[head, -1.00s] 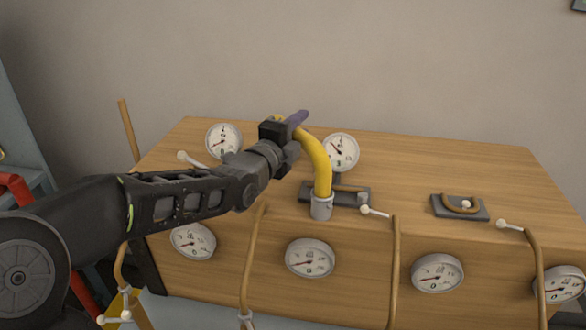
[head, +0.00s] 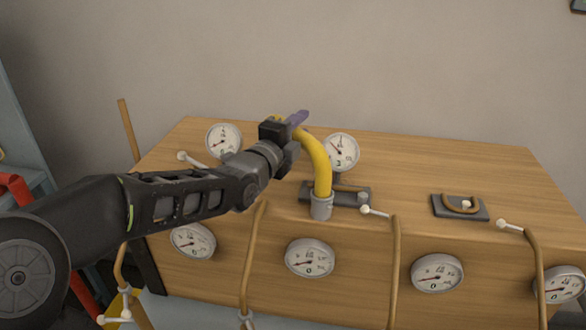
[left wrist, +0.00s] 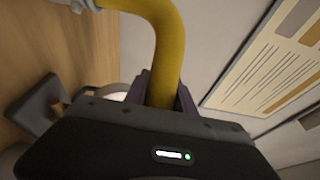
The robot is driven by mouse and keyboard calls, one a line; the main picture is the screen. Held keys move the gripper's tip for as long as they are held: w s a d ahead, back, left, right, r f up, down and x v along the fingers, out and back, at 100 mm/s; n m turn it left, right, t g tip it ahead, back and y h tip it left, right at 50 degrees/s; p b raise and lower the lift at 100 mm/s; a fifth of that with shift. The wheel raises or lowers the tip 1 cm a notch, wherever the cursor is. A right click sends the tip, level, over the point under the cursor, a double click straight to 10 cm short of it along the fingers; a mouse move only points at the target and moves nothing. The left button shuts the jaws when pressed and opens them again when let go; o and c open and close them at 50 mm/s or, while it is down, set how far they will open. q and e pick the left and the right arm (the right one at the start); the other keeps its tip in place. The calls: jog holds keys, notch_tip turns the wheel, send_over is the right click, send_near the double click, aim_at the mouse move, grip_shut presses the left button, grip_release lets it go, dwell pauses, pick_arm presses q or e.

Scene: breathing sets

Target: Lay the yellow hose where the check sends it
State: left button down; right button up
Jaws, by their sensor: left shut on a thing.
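The yellow hose (head: 318,160) arches up from a grey metal end fitting (head: 321,206) that hangs at the front of the wooden bench top. My left gripper (head: 297,124) is shut on the yellow hose near its upper end, above the bench. In the left wrist view the hose (left wrist: 168,45) runs up from between the two dark fingers and bends left to its fitting (left wrist: 78,5). A dark plate with a bent brass piece (head: 350,191) lies right beside the fitting; I cannot tell whether they touch. My right gripper is not in view.
The wooden bench (head: 440,165) carries two upright gauges (head: 223,140) on top and several on its front. A second dark plate with a hook (head: 460,207) lies at right. Brass pipes with white-tipped levers (head: 395,265) rise along the front. A red tube (head: 20,190) is at left.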

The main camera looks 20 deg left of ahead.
pick_arm(q)
jog(key=shift+r, duration=0.2)
notch_tip(320, 180, up, 10)
jog(key=b, duration=0.1)
dwell(0.5)
jog(key=shift+f, duration=0.15)
dwell(0.5)
